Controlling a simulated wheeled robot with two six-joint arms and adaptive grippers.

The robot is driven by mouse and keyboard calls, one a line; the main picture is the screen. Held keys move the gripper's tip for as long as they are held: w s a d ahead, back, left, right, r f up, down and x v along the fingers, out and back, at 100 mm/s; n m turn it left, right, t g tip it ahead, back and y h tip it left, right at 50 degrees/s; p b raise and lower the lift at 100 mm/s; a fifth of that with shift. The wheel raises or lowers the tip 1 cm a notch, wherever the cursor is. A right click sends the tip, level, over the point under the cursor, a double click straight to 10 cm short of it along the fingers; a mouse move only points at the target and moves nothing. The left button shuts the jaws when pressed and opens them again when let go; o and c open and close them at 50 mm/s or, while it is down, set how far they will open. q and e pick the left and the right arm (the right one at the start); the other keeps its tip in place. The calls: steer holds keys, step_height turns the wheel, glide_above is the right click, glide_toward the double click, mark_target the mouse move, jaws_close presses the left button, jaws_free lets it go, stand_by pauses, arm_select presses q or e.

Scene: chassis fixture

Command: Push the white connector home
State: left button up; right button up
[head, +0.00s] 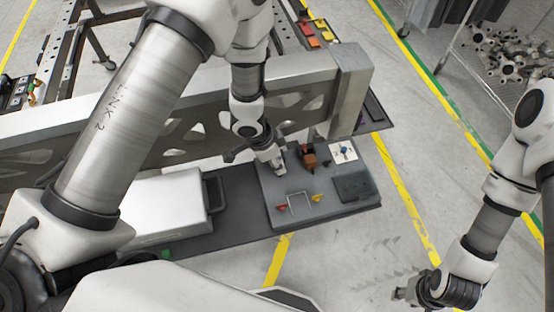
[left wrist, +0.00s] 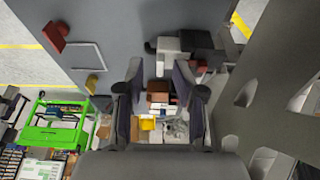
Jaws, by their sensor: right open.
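A small white connector (left wrist: 168,45) shows in the left wrist view, just beyond my left fingertips and beside a dark block (left wrist: 200,42). My left gripper (left wrist: 158,72) has its two fingers apart, with no object visibly clamped between them. In the head view my left gripper (head: 272,162) points down over the grey fixture board (head: 258,190), near its far edge. There the gripper hides most of the connector, and I cannot tell how far in it sits. My right gripper (head: 403,292) is open and empty, low at the right, away from the board.
A brown block with a red part (head: 309,158) stands close right of my left gripper. A wire handle (head: 298,203), red tab (head: 281,208), yellow tab (head: 317,198) and dark pad (head: 354,187) are on the board. A large metal beam (head: 345,90) runs behind. A white box (head: 165,205) stands left.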

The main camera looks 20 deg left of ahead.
arm_select(q)
steer(key=shift+r+p, duration=3.05)
steer(key=shift+p, duration=0.45)
steer(key=shift+f, duration=0.1)
